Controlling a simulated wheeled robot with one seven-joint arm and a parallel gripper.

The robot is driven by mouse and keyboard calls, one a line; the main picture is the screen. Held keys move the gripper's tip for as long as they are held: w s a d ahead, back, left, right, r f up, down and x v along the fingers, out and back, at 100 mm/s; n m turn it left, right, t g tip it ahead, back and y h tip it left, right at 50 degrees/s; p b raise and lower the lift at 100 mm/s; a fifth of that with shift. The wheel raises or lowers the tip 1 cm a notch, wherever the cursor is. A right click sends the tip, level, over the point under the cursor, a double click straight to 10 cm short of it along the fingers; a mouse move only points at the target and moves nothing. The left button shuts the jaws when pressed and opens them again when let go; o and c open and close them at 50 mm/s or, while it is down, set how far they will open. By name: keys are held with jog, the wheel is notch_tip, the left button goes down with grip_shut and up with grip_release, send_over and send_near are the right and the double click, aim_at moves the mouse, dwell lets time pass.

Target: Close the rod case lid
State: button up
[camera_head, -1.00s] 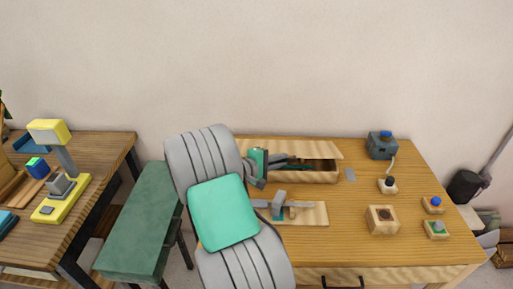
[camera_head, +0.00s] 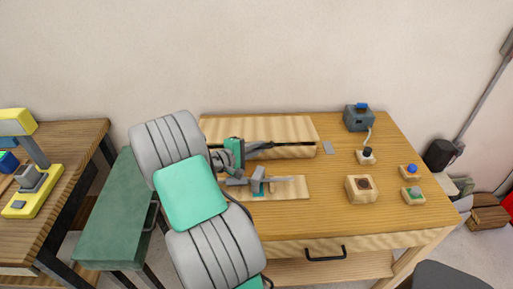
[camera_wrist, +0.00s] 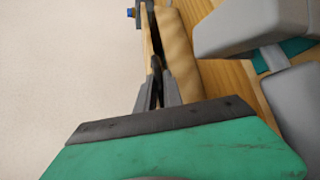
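The wooden rod case (camera_head: 318,152) lies at the back left of the right-hand table. Its pale lid (camera_head: 260,129) now lies over the box, with a narrow dark gap along the front. My gripper (camera_head: 250,150) is at the left part of the case's front edge. In the wrist view the fingers (camera_wrist: 157,88) are close together and look shut, with their tips at the edge of the lid (camera_wrist: 149,50) beside the case's wooden wall (camera_wrist: 180,60). I see no clear grip on the lid. The inside of the case is hidden.
A wooden board with a grey and teal fixture (camera_head: 258,184) lies just in front of the case, close under my arm. A wooden block with a hole (camera_head: 361,189), small button boxes (camera_head: 412,195) and a blue-grey device (camera_head: 358,119) stand to the right. The front middle is clear.

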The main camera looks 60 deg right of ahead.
jog(key=shift+o, duration=0.8)
jog(key=shift+r, duration=0.1)
jog(key=shift+w+a, duration=0.15)
jog(key=shift+a, duration=0.05)
jog(key=v, duration=0.7)
jog(key=shift+a+b, duration=0.2)
jog(key=shift+b, duration=0.25)
